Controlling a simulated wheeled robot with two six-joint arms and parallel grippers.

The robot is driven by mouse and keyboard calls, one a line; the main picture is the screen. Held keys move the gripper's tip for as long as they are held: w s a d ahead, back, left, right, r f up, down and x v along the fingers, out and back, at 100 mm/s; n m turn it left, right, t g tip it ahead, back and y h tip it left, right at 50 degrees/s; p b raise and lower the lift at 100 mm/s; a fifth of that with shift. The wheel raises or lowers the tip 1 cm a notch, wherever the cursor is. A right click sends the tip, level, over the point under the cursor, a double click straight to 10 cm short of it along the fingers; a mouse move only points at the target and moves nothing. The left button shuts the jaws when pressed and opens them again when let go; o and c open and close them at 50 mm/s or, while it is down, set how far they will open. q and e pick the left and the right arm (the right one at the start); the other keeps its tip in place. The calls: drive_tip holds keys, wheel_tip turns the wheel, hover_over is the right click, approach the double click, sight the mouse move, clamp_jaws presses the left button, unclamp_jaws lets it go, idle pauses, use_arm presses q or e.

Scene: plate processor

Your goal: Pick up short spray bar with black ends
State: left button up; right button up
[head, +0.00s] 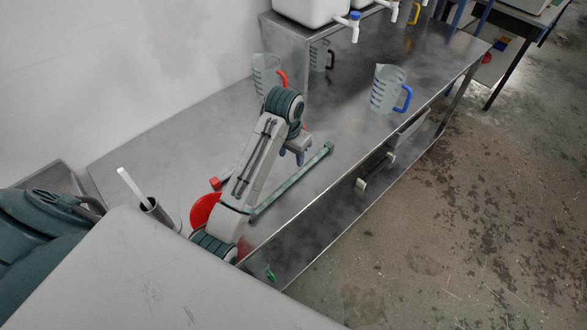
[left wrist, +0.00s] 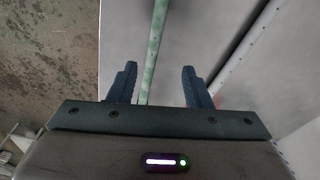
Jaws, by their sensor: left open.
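A long green bar (head: 295,180) lies slanting on the tabletop. My left gripper (head: 299,153) is open above the tabletop, beside the far end of the green bar. In the left wrist view my left gripper (left wrist: 160,80) is open, with the green bar (left wrist: 155,45) running between its fingers, apparently not gripped. A pale bar (left wrist: 246,42) with small holes lies to the right. My right gripper is not in view.
The steel table (head: 350,150) holds a blue-handled jug (head: 385,90), a red-handled jug (head: 266,75) and a black-handled jug (head: 319,55). A red piece (head: 204,210) shows behind my arm. A metal cup (head: 158,213) stands at the left end. The lower shelf (head: 330,222) has open room.

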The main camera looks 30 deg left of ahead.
sight(293, 177)
use_arm(q)
drive_tip(key=f, duration=0.2)
drive_tip(key=s+d+f, duration=0.1)
drive_tip(key=shift+f+p, duration=0.2)
drive_tip(key=shift+p, duration=0.15)
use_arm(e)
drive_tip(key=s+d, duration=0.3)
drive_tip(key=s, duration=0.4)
use_arm(q)
drive_tip(key=f+p, duration=0.2)
drive_tip(key=f, duration=0.3)
drive_tip(key=shift+w+p, duration=0.2)
drive_tip(key=shift+p, duration=0.2)
drive_tip(key=shift+f, duration=0.2)
drive_tip(key=shift+w+a+f, duration=0.1)
drive_tip(key=shift+f, duration=0.05)
drive_tip(key=shift+c, duration=0.7)
drive_tip(key=c, duration=0.7)
clamp_jaws()
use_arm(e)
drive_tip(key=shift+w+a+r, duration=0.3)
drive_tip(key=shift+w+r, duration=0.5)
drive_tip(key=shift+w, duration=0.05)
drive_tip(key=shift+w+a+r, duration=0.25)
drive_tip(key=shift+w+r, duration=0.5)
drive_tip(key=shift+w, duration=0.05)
